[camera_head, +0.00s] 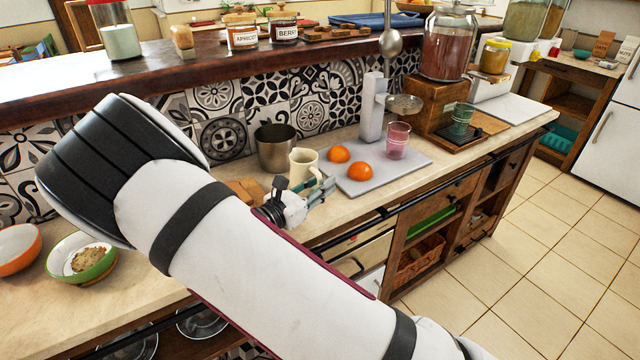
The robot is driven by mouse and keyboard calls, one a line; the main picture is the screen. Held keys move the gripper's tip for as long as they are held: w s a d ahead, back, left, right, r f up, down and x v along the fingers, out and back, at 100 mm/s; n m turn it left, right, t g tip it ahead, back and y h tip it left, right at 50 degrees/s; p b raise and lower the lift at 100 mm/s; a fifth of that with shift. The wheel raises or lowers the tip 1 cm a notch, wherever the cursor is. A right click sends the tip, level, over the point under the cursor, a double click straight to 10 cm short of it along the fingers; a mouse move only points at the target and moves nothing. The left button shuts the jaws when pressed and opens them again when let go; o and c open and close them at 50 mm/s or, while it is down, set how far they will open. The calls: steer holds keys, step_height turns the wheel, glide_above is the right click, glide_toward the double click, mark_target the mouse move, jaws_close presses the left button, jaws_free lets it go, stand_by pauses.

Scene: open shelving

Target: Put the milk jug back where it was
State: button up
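The milk jug, taken to be the cream-coloured jug (302,164), is upright at the counter, between a metal pot and a grey board. Its handle side faces right, toward the front edge. My gripper (322,188) is just in front of the jug, pointing right, with its fingers close to the jug's lower part and handle. The gripper overlaps the jug's lower part in the picture, so I cannot tell whether they touch or whether the fingers are closed on the handle. The jug's base is hidden.
The metal pot (276,148) stands behind the jug. The grey board (385,174) holds two oranges (358,171) and a pink glass (397,140). A wooden block (243,190) lies left. Bowls (82,258) sit at far left. My arm hides much of the counter's middle.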

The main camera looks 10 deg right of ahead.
steer(key=shift+r, duration=0.1)
steer(key=shift+s+a, duration=0.1)
steer(key=shift+a, duration=0.15)
steer(key=v, duration=1.1)
steer(key=shift+s+a, duration=0.2)
steer(key=s+d+r+m+g+y, duration=0.3)
steer(key=s+d+r+m+g, duration=0.2)
steer(key=s+d+m, duration=0.25)
steer(key=s+d+r+m+g+y, duration=0.35)
steer(key=s+d+m+g, duration=0.2)
steer(key=d, duration=0.25)
steer(key=s+r+m+t+y, duration=0.1)
steer(key=s+r+m+y, duration=0.1)
steer(key=s+m, duration=0.2)
steer(key=s+a+r+m+t+y, duration=0.1)
steer(key=s+r+m+y, duration=0.1)
steer(key=s, duration=0.5)
steer(key=s+r+m+t+y, duration=0.1)
steer(key=s+r+m+y, duration=0.2)
steer(key=s+m+y, duration=0.1)
steer(key=shift+s+a+m+t, duration=0.4)
steer(key=shift+s+m, duration=0.5)
steer(key=shift+s, duration=0.45)
steer(key=shift+r+y, duration=0.1)
steer(key=shift+y, duration=0.15)
